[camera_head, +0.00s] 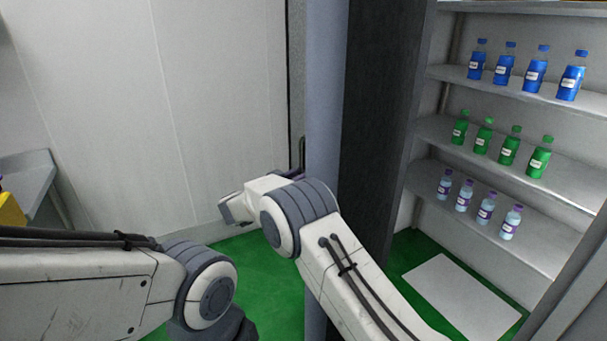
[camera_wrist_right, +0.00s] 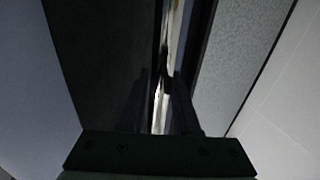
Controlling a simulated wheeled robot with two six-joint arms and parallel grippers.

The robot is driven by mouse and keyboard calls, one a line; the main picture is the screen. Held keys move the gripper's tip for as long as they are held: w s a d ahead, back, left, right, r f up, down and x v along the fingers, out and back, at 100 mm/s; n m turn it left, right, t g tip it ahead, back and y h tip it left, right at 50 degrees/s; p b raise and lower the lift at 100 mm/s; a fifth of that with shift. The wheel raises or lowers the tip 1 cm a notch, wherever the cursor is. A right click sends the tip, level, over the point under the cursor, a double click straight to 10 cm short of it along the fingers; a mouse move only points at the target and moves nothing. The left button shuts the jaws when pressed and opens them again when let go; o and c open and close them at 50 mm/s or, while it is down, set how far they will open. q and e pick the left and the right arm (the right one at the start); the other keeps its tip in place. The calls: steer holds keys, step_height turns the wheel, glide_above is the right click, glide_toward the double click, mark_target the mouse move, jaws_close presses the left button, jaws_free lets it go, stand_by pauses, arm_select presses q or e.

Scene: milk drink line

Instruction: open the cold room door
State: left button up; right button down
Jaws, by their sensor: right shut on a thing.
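The cold room door (camera_head: 326,90) shows nearly edge-on in the head view as a tall blue-grey slab, standing open with shelves visible to its right. A dark upright handle (camera_head: 302,150) shows on the slab's left side. My right arm reaches up to it, and its wrist hides most of the gripper and the lower handle. In the right wrist view, my right gripper's (camera_wrist_right: 161,105) dark fingers are shut on what looks like the handle, though shadow hides the contact. My left arm is at the lower left in the head view, and its gripper is out of sight.
Shelves (camera_head: 520,95) hold rows of blue, green and clear bottles. A pale mat (camera_head: 460,295) lies on the green floor. A dark panel (camera_head: 385,100) stands between door and shelves. A white wall (camera_head: 200,100) is on the left, with a grey counter (camera_head: 28,180) at the far left.

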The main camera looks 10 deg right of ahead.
steer(key=shift+r, duration=0.15)
steer(key=c, duration=0.7)
jaws_free()
steer(key=shift+o, duration=0.2)
steer(key=shift+a, duration=0.1)
steer(key=b+v, duration=0.2)
steer(key=v, duration=0.8)
steer(key=shift+s, duration=0.2)
steer(key=shift+a, duration=0.1)
